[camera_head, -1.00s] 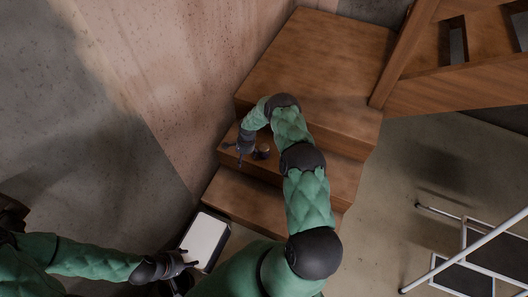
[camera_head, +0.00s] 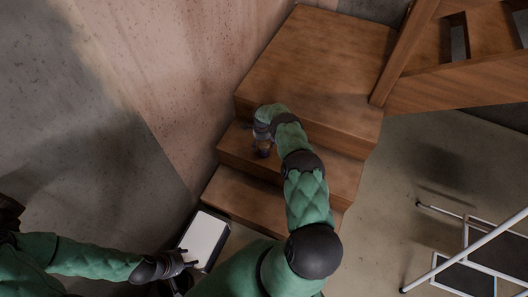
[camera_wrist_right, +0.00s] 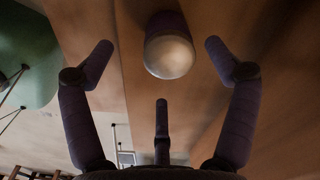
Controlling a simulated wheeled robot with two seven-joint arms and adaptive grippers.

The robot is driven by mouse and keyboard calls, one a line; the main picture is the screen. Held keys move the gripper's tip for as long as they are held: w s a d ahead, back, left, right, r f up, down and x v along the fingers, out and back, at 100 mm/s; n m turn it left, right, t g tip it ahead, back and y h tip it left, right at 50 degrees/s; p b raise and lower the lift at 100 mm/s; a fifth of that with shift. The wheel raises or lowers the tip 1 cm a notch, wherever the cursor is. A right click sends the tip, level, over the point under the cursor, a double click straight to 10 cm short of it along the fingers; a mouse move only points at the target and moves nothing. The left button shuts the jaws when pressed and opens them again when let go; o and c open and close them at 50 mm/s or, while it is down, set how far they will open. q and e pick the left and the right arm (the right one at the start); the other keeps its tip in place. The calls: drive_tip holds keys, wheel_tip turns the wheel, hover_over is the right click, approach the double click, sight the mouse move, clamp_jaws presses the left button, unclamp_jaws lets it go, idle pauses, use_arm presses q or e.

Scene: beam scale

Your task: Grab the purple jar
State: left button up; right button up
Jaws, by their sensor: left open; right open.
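The purple jar (camera_wrist_right: 170,52) stands on a wooden step, with a pale metallic lid facing my right wrist camera. It also shows small in the head view (camera_head: 264,152), partly covered by my right gripper. My right gripper (camera_head: 262,134) is open, just above and behind the jar in that view. In the wrist view its fingers (camera_wrist_right: 158,46) are spread on either side of the jar, with a gap to each fingertip. The third finger is below it. My left gripper (camera_head: 184,262) is open and empty at the lower left, away from the jar.
Wooden steps (camera_head: 320,60) rise beside a concrete wall (camera_head: 150,60) on the left. A white-topped box (camera_head: 204,240) lies beside my left gripper. A white-framed step stool (camera_head: 470,260) stands at the lower right. The floor right of the steps is largely clear.

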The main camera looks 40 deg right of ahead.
sight(264, 145)
drive_tip(key=f+b, duration=0.1)
drive_tip(key=f, duration=0.1)
drive_tip(key=d+f+b, duration=0.1)
drive_tip(key=f, duration=0.2)
drive_tip(key=shift+b, duration=0.4)
drive_tip(key=c, duration=1.5)
